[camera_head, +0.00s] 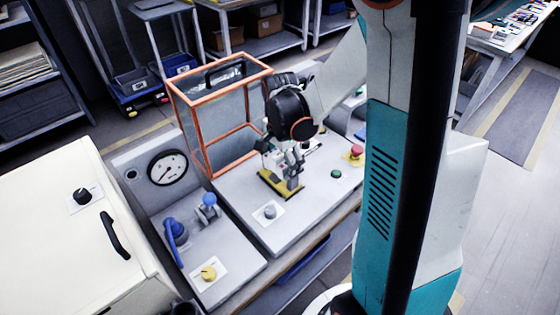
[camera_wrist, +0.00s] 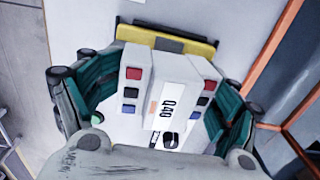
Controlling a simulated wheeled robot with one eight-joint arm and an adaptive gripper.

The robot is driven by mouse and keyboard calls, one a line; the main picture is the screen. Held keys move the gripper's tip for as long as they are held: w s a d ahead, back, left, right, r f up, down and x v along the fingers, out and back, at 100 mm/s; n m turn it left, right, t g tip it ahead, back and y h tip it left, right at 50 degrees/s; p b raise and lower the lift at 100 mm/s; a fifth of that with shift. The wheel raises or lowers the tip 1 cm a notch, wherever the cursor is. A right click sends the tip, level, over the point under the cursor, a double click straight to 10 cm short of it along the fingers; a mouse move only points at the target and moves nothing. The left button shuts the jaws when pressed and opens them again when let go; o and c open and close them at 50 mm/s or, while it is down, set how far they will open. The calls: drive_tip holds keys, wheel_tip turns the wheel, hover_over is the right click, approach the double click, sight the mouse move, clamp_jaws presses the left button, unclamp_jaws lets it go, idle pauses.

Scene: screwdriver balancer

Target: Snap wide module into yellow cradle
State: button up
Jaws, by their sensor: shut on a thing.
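The wide module (camera_wrist: 167,92) is a white block with a "Q40" label and red, blue and black squares on its raised sides. My gripper (camera_wrist: 156,105) has its green-padded fingers shut on both sides of it. The yellow cradle (camera_wrist: 172,38) shows just beyond the module's far end in the wrist view, with a dark strip along it. In the head view, my gripper (camera_head: 280,160) points down over the yellow cradle (camera_head: 268,186) on the grey bench. The module is mostly hidden there. I cannot tell whether it touches the cradle or is seated.
An orange-framed clear box (camera_head: 208,125) stands close behind and left of my gripper. A grey knob (camera_head: 269,212), a green button (camera_head: 336,174) and a red button (camera_head: 356,152) sit on the bench. A gauge (camera_head: 167,167) and blue valves (camera_head: 176,232) are at left.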

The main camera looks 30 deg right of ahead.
drive_tip(key=shift+w+f, duration=0.25)
drive_tip(key=shift+f, duration=0.05)
drive_tip(key=shift+c, duration=0.6)
drive_tip(key=shift+a, duration=0.1)
drive_tip(key=shift+o, duration=0.3)
drive_tip(key=shift+t, duration=1)
drive_tip(key=shift+w, duration=0.15)
drive_tip(key=shift+f, duration=0.1)
drive_tip(key=shift+s+t+y+b, duration=0.2)
drive_tip(key=shift+t+y+b, duration=0.1)
drive_tip(key=shift+t+b, duration=0.4)
drive_tip(key=shift+o, duration=0.5)
drive_tip(key=shift+f+b, duration=0.3)
drive_tip(key=shift+f, duration=0.05)
drive_tip(key=shift+t, duration=0.3)
